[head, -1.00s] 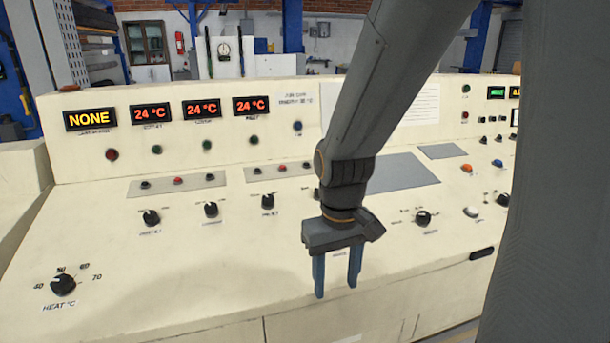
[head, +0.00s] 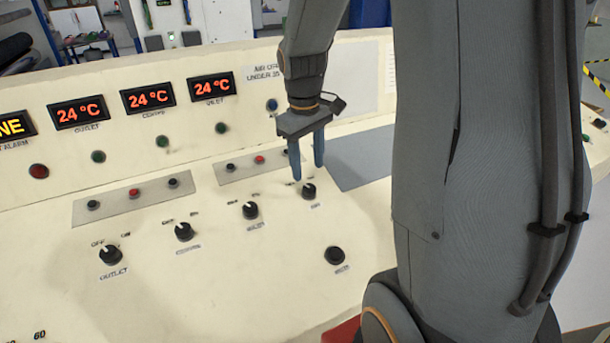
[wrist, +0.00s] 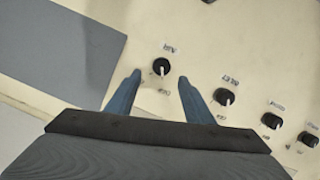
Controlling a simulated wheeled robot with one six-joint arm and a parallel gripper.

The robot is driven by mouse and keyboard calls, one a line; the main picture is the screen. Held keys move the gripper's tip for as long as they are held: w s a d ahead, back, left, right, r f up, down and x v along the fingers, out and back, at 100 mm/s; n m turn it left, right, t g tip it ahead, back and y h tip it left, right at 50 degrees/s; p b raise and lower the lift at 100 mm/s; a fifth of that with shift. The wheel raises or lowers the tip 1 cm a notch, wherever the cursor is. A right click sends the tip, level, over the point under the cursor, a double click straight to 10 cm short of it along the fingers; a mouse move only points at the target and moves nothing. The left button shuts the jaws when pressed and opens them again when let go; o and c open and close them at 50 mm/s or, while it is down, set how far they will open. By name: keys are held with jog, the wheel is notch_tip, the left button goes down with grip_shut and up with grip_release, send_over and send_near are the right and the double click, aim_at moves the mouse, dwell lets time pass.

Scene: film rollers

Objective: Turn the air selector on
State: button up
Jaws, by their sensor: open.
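The air selector is a black rotary knob (head: 309,190) with a small label below it, at the right end of a row of knobs on the cream panel. My gripper (head: 307,172) is open and empty, with its two blue fingers pointing down just behind and above this knob in the head view. In the wrist view the air selector (wrist: 161,66) shows between and just beyond the fingertips (wrist: 159,77). Its white pointer mark faces the gripper there. I cannot tell whether the fingers touch it.
Similar knobs (head: 250,210), (head: 184,231) and (head: 110,254) run to the left, the last labelled OUTLET. Another black knob (head: 335,255) sits nearer the front. A grey plate (head: 362,160) lies right of the air selector. Red temperature displays (head: 148,97) stand on the upright panel behind.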

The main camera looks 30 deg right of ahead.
aim_at(308, 186)
notch_tip(308, 186, down, 7)
jog(key=shift+r+p, duration=0.2)
jog(key=shift+p, duration=0.35)
jog(key=shift+d, duration=0.1)
jog(key=c, duration=1)
